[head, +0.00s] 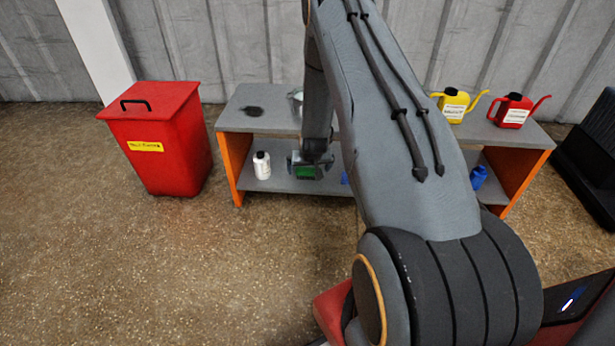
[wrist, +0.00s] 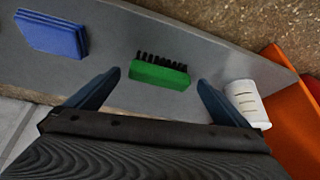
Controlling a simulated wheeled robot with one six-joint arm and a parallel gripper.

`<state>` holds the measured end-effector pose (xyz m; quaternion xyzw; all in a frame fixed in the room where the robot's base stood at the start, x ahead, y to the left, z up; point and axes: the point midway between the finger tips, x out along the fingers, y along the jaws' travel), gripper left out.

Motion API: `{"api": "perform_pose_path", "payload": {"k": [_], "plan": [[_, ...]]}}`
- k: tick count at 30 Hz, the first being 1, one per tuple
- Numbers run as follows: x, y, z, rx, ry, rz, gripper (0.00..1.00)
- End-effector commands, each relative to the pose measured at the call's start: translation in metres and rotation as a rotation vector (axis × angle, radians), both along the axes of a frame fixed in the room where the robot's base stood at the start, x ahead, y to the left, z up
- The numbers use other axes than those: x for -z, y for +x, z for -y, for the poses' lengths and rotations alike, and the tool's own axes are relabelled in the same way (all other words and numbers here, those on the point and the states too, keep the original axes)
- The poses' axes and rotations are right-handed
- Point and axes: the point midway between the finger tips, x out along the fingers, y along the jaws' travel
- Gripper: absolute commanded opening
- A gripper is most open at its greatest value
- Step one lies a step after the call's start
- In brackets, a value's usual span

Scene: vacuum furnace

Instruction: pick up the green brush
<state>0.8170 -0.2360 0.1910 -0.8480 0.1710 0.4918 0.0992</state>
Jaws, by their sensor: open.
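The green brush (wrist: 158,74) lies on the grey lower shelf, its black bristles facing the upper side of the wrist view. My gripper (wrist: 158,79) is open and empty, with one finger to the left of the brush and one to the right, both apart from it. In the head view my gripper (head: 307,161) reaches down to the lower shelf under the top board. A green patch of the brush (head: 305,172) shows between the fingers there. The rest of the brush is hidden by the gripper.
A white bottle (wrist: 247,103) stands close to the right finger, by the orange side panel (wrist: 292,95). A blue stack (wrist: 52,35) lies to the left. The top board holds a yellow can (head: 453,104) and a red can (head: 513,110). A red bin (head: 160,150) stands left.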

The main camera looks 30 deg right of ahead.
Motion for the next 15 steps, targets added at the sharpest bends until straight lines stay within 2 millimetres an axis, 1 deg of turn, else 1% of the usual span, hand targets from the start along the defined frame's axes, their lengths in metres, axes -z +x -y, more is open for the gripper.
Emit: {"api": "perform_pose_path", "payload": {"k": [1, 2, 8, 15], "plan": [[0.0052, 0.0023, 0.001, 0.0, 0.0, 0.0, 1.0], [0.0058, 0.0029, 0.0012, 0.0, 0.0, 0.0, 1.0], [0.0044, 0.0028, 0.0013, 0.0, 0.0, 0.001, 1.0], [0.0043, 0.0028, 0.0012, 0.0, 0.0, 0.001, 0.59]]}}
